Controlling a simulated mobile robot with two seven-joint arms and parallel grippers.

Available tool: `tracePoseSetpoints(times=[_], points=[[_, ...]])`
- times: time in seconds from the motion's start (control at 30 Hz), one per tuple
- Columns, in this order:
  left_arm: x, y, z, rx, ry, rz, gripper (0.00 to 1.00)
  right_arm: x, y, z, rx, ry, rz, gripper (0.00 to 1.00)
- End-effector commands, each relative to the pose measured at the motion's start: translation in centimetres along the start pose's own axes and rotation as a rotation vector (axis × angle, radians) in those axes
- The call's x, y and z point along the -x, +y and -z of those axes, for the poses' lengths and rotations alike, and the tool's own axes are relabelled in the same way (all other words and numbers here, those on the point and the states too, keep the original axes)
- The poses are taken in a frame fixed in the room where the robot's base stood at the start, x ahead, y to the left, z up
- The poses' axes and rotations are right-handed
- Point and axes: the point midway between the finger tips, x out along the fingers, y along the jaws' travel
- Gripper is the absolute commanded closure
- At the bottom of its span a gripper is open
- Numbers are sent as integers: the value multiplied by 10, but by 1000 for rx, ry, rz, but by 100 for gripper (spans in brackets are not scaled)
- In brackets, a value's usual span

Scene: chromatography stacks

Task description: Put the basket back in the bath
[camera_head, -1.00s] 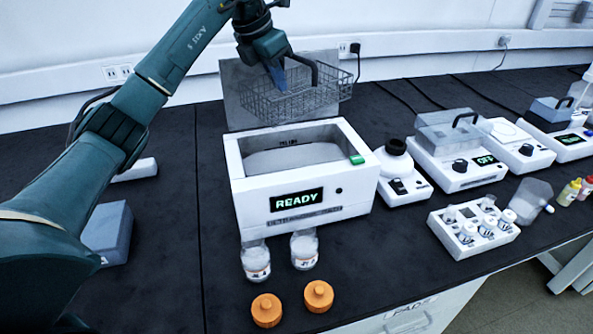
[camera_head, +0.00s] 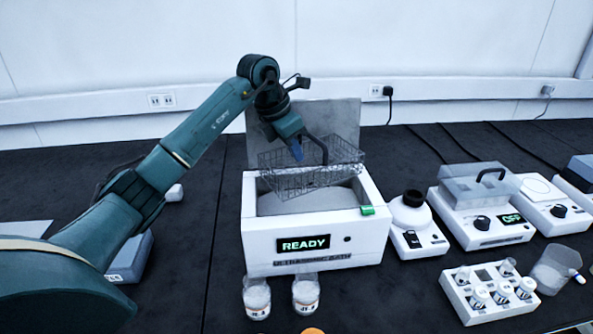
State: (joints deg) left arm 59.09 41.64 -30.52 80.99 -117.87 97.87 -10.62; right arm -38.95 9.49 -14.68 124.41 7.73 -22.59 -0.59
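The ultrasonic bath (camera_head: 262,262) is a white box with an open top and a display reading READY. The wire mesh basket (camera_head: 345,152) with a dark arched handle (camera_head: 319,146) is over the bath's opening, near its back, slightly tilted. Its lower part overlaps the opening in the picture; I cannot tell whether it touches the rim. My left gripper (camera_head: 297,150) is at the basket, its blue fingertip beside the handle. The grip itself is partly hidden, but the basket hangs from it. My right gripper is not in view.
A grey upright panel (camera_head: 335,115) stands behind the bath. Two glass jars (camera_head: 257,297) (camera_head: 306,293) stand close in front. A small white device with a black top (camera_head: 409,213), a lidded water bath (camera_head: 475,187) and a vial rack (camera_head: 489,292) are to the right.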

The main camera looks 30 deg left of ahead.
Motion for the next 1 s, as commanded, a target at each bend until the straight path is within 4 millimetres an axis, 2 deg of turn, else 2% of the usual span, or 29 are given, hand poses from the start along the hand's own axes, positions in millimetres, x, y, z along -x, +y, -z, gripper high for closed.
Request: tracePoseSetpoints(times=[0.33,0.77,0.8,1.0], points=[[-35,0,14,0,-1,1,100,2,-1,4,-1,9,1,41],[-41,0,17,0,-2,-2,100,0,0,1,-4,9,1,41],[-40,0,17,0,-1,-1,94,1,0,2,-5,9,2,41],[-40,0,17,0,-1,-1,78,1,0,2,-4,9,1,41]])
